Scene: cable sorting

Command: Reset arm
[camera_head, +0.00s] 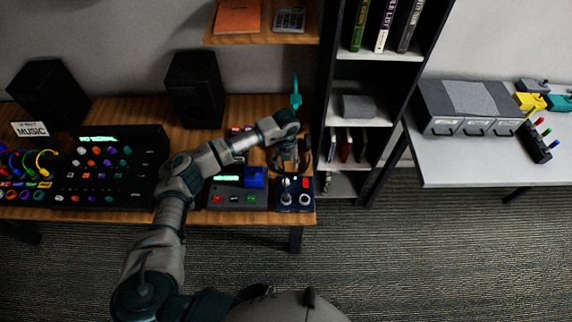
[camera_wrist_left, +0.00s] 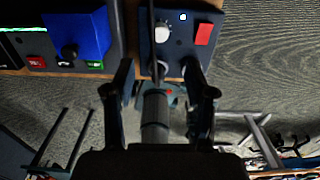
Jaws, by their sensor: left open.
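My left arm reaches in from the lower left of the head view, and its gripper (camera_head: 288,165) hangs over the right end of the wooden desk. Below it is a small dark blue panel (camera_head: 296,207) with round pale parts and a red button. In the left wrist view my left gripper (camera_wrist_left: 158,75) has its two fingers spread apart at the panel's edge (camera_wrist_left: 212,14). A grey cylindrical part shows between the fingers; I cannot tell what it belongs to. A thin dark strand crosses the panel. No held object is clear. My right gripper is not seen.
A grey control box (camera_head: 232,194) with a blue block (camera_head: 255,177) stands left of the panel. A black mixer (camera_head: 110,170), colored cables (camera_head: 28,163) and speakers (camera_head: 194,90) stand farther left. A black bookshelf (camera_head: 325,100) rises close on the right. A white table (camera_head: 455,170) stands beyond.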

